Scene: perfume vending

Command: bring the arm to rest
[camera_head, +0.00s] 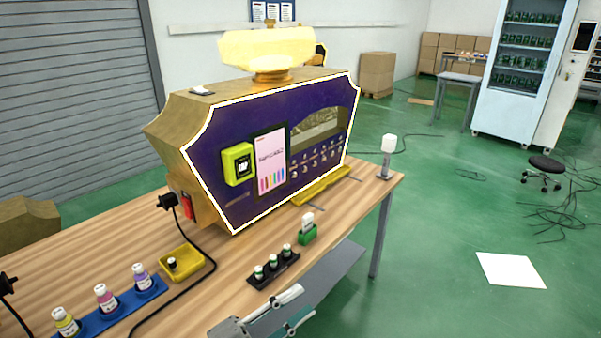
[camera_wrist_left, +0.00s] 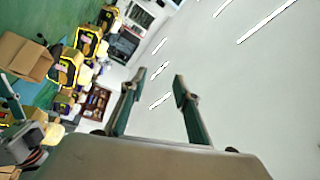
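My left gripper (camera_head: 303,305) shows at the bottom middle of the head view, low in front of the wooden table (camera_head: 345,218). Its two fingers are apart with nothing between them. In the left wrist view the fingers of the left gripper (camera_wrist_left: 158,86) also stand apart and empty against a pale background. My right gripper is in neither view.
A purple and gold vending machine (camera_head: 225,185) stands on the table. Near the left gripper are a black rack (camera_head: 272,273) of small bottles and a green holder (camera_head: 307,235). A blue tray (camera_head: 120,312) with colored bottles and a yellow tray (camera_head: 190,270) lie left.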

